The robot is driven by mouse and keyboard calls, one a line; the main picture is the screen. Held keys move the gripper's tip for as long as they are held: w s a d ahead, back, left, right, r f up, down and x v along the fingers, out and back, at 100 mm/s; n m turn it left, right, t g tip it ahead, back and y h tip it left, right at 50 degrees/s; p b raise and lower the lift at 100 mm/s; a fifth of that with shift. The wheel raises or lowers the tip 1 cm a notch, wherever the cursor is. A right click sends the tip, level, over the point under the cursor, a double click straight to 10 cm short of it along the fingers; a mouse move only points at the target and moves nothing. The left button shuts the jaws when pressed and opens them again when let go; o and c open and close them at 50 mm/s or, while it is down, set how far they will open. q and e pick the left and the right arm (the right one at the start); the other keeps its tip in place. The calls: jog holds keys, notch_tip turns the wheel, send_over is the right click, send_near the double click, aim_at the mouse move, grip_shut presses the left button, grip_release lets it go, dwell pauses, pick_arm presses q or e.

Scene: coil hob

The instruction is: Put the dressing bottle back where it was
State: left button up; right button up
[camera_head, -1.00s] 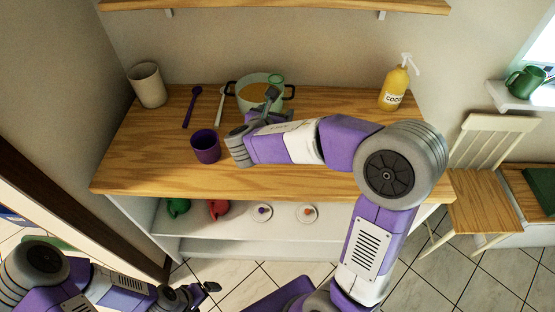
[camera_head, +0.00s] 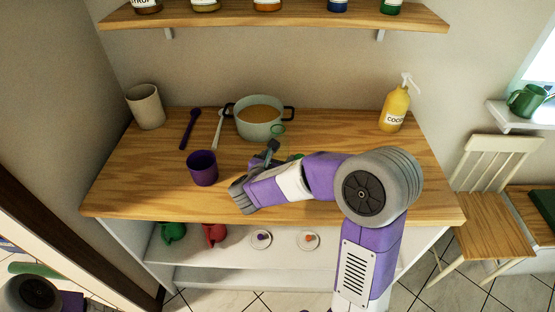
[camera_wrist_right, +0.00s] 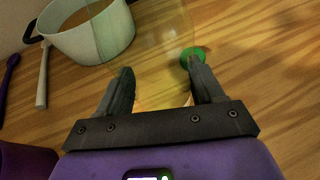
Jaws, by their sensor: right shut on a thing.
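My right gripper (camera_head: 274,153) is in front of the pot, above the wooden counter. In the right wrist view the gripper (camera_wrist_right: 160,85) is shut on a see-through, faintly yellowish bottle (camera_wrist_right: 152,40), which I take for the dressing bottle. A green round part (camera_wrist_right: 193,57), perhaps its cap, shows by the right finger. My left gripper is out of view.
The pot (camera_head: 258,130) holds orange-brown liquid. A purple cup (camera_head: 202,169), purple spoon (camera_head: 189,128), white spoon (camera_head: 218,129) and beige cup (camera_head: 146,107) stand or lie leftward. A yellow pump bottle (camera_head: 395,108) stands right. The upper shelf (camera_head: 300,18) holds several bottles, tops cut off.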

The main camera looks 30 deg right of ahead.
jog(key=shift+f, duration=0.15)
jog(key=o, duration=1.3)
jog(key=shift+r, duration=0.25)
jog(key=p+v, duration=0.2)
jog(key=v, duration=1)
jog(key=shift+w, duration=0.1)
